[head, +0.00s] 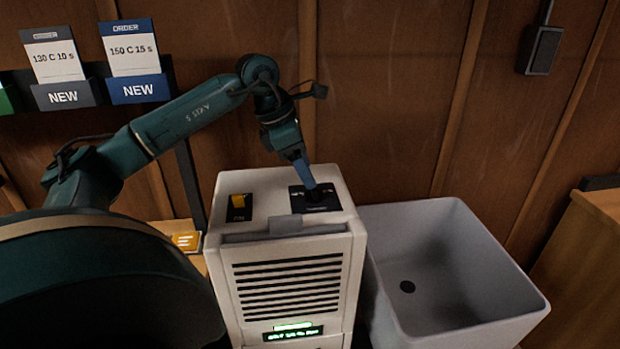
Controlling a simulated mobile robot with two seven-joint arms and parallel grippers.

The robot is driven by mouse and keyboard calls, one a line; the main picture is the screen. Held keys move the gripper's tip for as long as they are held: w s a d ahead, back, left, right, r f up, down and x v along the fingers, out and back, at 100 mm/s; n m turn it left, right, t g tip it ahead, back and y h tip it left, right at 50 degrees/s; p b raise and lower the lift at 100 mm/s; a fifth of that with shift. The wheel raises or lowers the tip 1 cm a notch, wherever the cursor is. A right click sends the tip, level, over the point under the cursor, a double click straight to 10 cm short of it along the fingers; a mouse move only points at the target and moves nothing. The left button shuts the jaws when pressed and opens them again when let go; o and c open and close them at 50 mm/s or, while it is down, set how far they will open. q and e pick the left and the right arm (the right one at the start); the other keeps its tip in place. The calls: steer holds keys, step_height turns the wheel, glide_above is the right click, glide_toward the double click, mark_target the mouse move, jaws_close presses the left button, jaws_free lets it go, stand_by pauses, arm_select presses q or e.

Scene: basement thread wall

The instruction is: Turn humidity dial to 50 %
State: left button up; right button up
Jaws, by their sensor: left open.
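The white dehumidifier-like box (224,262) stands in the middle of the head view, with a vented front and a small lit green display (293,333) near its bottom. On its top right is a black dial panel (322,207) with small pale markings. My left gripper (312,190) points down right at this panel, and its fingertips cover the dial. The gripper is open; whether the fingers touch the dial cannot be seen. The dial's pointer and the display text are too small or hidden to read. My right gripper is not in view.
A grey sink-like tub (440,262) stands close on the right. Order cards (130,48) hang on the wooden wall at upper left. A wooden cabinet (585,265) is at far right.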

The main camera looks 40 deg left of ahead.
arm_select(q)
steer(key=v, duration=0.9)
steer(key=shift+r+p, duration=0.15)
steer(key=shift+p, duration=0.15)
